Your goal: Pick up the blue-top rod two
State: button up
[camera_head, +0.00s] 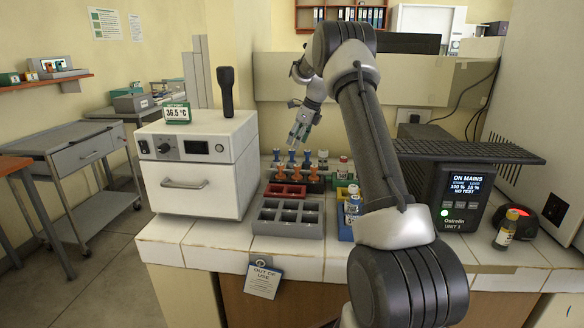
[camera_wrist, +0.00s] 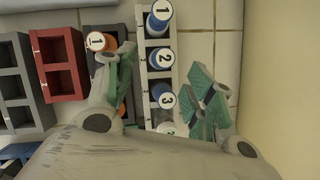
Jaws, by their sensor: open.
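The blue-top rod two (camera_wrist: 161,58) stands in a pale rack (camera_wrist: 143,75), its round cap marked 2. Blue-top rod one (camera_wrist: 160,16) is above it in the wrist view and rod three (camera_wrist: 163,96) below it. In the head view, rod two (camera_head: 291,158) appears as the middle of three blue tops; its label is unreadable there. My gripper (camera_head: 300,132) is open and empty, above the blue-top row. In the wrist view, the fingers of my gripper (camera_wrist: 168,88) spread to either side of the rod row, with rods two and three in the gap. Neither finger visibly touches rod two.
Orange rods, one marked 1 (camera_wrist: 96,41), stand in a neighbouring rack beside the left finger. A red rack (camera_head: 286,190) and an empty grey rack (camera_head: 288,233) lie nearer.

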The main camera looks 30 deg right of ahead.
aim_at(293, 154)
jog(key=shift+m, duration=0.4)
jog(key=x, duration=0.9)
jog(key=shift+d+f, duration=0.1)
jog(key=shift+d, duration=0.2)
jog(key=c, duration=1)
